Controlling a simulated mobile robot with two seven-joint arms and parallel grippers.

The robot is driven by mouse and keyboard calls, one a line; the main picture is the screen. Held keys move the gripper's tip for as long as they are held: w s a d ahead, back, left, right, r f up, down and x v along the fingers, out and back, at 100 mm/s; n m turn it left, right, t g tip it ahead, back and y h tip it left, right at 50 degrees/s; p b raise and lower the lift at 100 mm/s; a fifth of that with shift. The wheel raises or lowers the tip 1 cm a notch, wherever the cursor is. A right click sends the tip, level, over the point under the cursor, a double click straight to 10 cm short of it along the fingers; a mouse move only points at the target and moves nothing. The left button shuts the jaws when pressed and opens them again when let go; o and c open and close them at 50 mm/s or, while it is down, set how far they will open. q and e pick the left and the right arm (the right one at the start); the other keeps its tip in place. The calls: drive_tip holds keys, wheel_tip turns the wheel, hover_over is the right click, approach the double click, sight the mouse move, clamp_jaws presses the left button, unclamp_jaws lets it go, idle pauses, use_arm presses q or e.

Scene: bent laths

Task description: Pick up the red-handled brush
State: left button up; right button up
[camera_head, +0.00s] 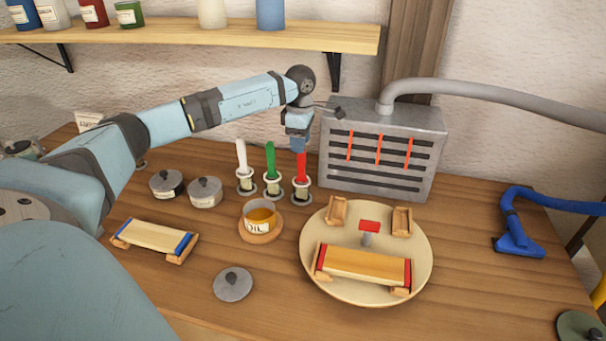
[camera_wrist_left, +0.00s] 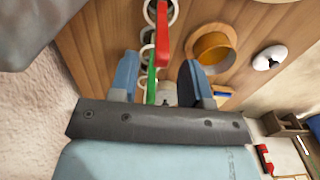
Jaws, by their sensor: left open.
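The red-handled brush (camera_head: 302,170) stands upright in a small holder, the right one of a row of three brushes. My left gripper (camera_head: 299,148) is open and points down at the top of the red handle. In the left wrist view the red handle (camera_wrist_left: 162,38) shows in line with the gap between the two open fingers of the gripper (camera_wrist_left: 158,62). I cannot tell how far the handle reaches between them. The green-handled brush (camera_head: 270,162) and the white-handled brush (camera_head: 241,160) stand to its left. My right gripper is not in view.
A grey slotted metal box (camera_head: 383,183) with a hose stands close behind and right of the brushes. An oil pot (camera_head: 261,217) stands in front. A round board (camera_head: 330,282) with a bent lath lies at front right. Lidded pots (camera_head: 205,192) stand at left.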

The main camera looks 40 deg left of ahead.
sight(302, 176)
use_arm(q)
drive_tip(key=f, duration=0.4)
drive_tip(key=shift+d+p, duration=0.2)
drive_tip(key=shift+p, duration=0.1)
drive_tip(key=shift+w+f, duration=0.1)
drive_tip(key=shift+f, duration=0.35)
drive_tip(key=shift+r, duration=0.1)
clamp_jaws()
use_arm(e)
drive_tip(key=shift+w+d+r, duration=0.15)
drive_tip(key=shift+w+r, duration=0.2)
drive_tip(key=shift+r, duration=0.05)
